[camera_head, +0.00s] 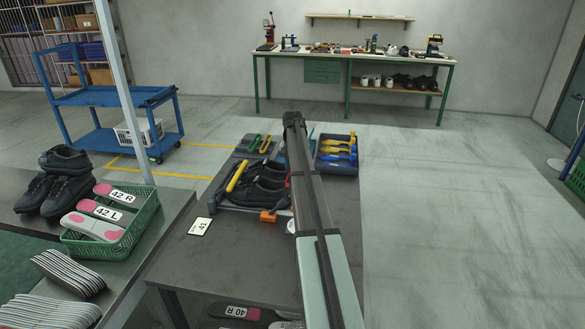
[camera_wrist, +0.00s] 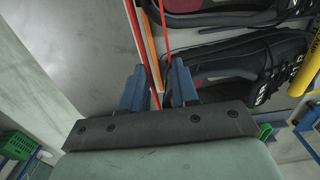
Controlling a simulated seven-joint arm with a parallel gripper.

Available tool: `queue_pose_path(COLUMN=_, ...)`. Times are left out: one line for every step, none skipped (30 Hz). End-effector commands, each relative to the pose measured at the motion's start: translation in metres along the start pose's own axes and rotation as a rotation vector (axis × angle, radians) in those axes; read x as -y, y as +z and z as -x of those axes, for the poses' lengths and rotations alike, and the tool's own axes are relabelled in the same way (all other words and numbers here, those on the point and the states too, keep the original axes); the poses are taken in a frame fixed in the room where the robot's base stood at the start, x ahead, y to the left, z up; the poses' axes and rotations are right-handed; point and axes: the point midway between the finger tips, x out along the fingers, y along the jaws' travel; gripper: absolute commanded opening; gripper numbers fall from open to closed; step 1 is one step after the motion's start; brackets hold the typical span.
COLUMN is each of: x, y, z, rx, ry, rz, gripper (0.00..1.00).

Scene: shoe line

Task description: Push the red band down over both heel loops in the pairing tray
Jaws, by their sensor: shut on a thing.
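Two black shoes (camera_head: 262,188) lie side by side in the pairing tray (camera_head: 238,207) on the dark table. In the wrist view, one shoe (camera_wrist: 235,65) is just right of my gripper (camera_wrist: 158,74). My blue fingers are shut on the red band (camera_wrist: 143,48). Its two thin strands run up from between the fingers and spread apart past the top edge. The band's far end is out of view, so I cannot tell whether it touches the shoes. The heel loops cannot be made out. My arm hides the gripper in the head view.
An orange block (camera_head: 268,216) sits at the tray's front edge. A yellow bar (camera_head: 237,176) lies along its left side. A card marked 41 (camera_head: 200,227) lies at the left. A green basket (camera_head: 150,212) holds labelled insoles.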

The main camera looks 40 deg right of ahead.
Motion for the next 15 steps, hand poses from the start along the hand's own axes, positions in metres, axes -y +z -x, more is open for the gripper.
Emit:
queue_pose_path(x=0.0, y=0.0, z=-0.0001, rx=0.0, ry=0.0, rz=0.0, gripper=0.01)
queue_pose_path(x=0.0, y=0.0, z=-0.0001, rx=0.0, ry=0.0, rz=0.0, gripper=0.31)
queue_pose_path(x=0.0, y=0.0, z=0.0, rx=0.0, ry=0.0, rz=0.0, gripper=0.35)
queue_pose_path(x=0.0, y=0.0, z=0.0, rx=0.0, ry=0.0, rz=0.0, gripper=0.38)
queue_pose_path(x=0.0, y=0.0, z=0.0, rx=0.0, ry=0.0, rz=0.0, gripper=0.41)
queue_pose_path(x=0.0, y=0.0, z=0.0, rx=0.0, ry=0.0, rz=0.0, gripper=0.45)
queue_pose_path(x=0.0, y=0.0, z=0.0, rx=0.0, ry=0.0, rz=0.0, gripper=0.48)
queue_pose_path(x=0.0, y=0.0, z=0.0, rx=0.0, ry=0.0, rz=0.0, gripper=0.5)
queue_pose_path(x=0.0, y=-0.0001, z=0.0, rx=0.0, ry=0.0, rz=0.0, gripper=0.54)
queue_pose_path(x=0.0, y=-0.0001, z=0.0001, rx=0.0, ry=0.0, rz=0.0, gripper=0.57)
queue_pose_path(x=0.0, y=-0.0001, z=0.0001, rx=0.0, ry=0.0, rz=0.0, gripper=0.59)
queue_pose_path(x=0.0, y=0.0, z=0.0001, rx=0.0, ry=0.0, rz=0.0, gripper=0.59)
queue_pose_path(x=0.0, y=0.0, z=0.0001, rx=0.0, ry=0.0, rz=0.0, gripper=0.59)
queue_pose_path(x=0.0, y=0.0, z=0.0001, rx=0.0, ry=0.0, rz=0.0, gripper=0.59)
queue_pose_path(x=0.0, y=0.0, z=0.0001, rx=0.0, ry=0.0, rz=0.0, gripper=0.59)
